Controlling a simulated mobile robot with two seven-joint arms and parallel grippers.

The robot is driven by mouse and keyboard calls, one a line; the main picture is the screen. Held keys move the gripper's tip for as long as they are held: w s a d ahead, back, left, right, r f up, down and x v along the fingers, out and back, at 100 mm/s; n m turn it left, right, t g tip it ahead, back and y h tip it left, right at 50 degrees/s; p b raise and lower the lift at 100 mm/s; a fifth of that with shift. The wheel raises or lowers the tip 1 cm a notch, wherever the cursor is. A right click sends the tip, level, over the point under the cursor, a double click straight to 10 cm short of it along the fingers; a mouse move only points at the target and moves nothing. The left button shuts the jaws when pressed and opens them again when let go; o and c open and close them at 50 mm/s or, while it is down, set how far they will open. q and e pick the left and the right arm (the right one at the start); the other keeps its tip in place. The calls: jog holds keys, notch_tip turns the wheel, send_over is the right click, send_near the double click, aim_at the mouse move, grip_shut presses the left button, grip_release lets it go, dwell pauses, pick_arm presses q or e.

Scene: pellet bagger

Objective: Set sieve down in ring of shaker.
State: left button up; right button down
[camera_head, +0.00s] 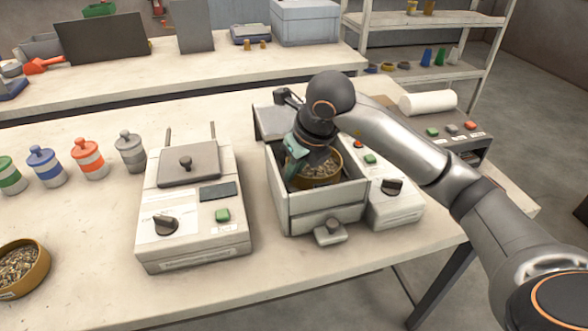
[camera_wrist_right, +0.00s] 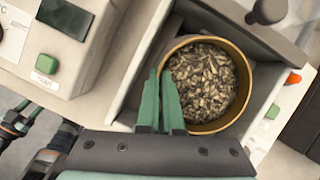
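The sieve (camera_head: 322,170), a round brass-coloured pan full of mixed pellets, is inside the walls of the open grey box of the shaker (camera_head: 325,213). It also shows in the wrist view (camera_wrist_right: 208,85). My right gripper (camera_head: 298,160) comes down from above at the sieve's left side. In the wrist view its two green fingers (camera_wrist_right: 160,100) are close together on the sieve's rim, one on each side. The ring is hidden under the sieve, and I cannot tell whether the sieve touches it.
A machine with a dial and green button (camera_head: 195,205) stands left of the shaker. Several lidded jars (camera_head: 88,158) and another brass pan of pellets (camera_head: 20,268) are farther left. A panel with buttons (camera_head: 445,130) and a white roll (camera_head: 428,102) are at the right.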

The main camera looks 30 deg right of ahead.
jog(key=shift+f, duration=0.2)
jog(key=c, duration=1.4)
grip_release()
jog(key=shift+o, duration=0.2)
jog(key=shift+r, duration=0.3)
jog(key=p+v, duration=0.1)
jog(key=v, duration=1)
jog(key=shift+s+r, duration=0.15)
jog(key=shift+r, duration=0.25)
